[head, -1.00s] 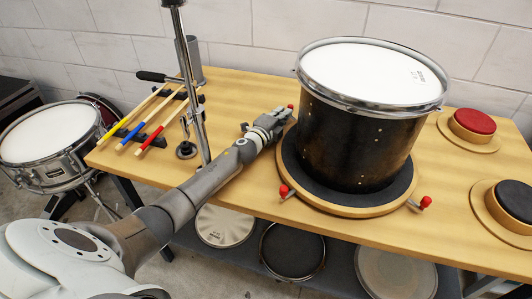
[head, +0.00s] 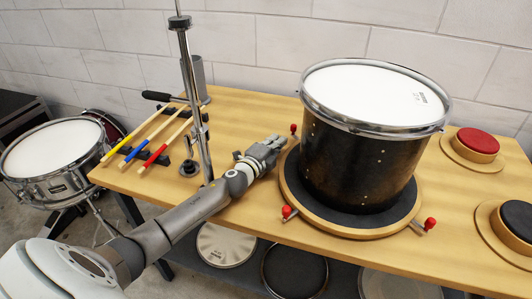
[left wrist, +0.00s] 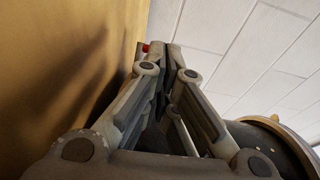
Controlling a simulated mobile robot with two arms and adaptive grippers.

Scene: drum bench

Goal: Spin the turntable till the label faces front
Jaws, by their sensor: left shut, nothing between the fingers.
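The turntable (head: 300,207) is a round wooden disc with a dark mat on the bench. Red-knobbed pegs stick out at its rim: one far left (head: 293,128), one front left (head: 288,211) and one front right (head: 430,223). A black drum (head: 350,165) with a white head stands upright on it. Small dark print (head: 420,98) shows on the head's right side; I see no label on the shell's visible side. My left gripper (head: 276,144) is shut and empty, just left of the turntable, near the far-left knob. That knob shows beyond the fingers in the left wrist view (left wrist: 146,47).
A metal stand (head: 193,100) rises left of my left arm. Two round pads, red-topped (head: 478,140) and black-topped (head: 518,219), sit at the right. A snare drum (head: 50,140) stands off the bench at left.

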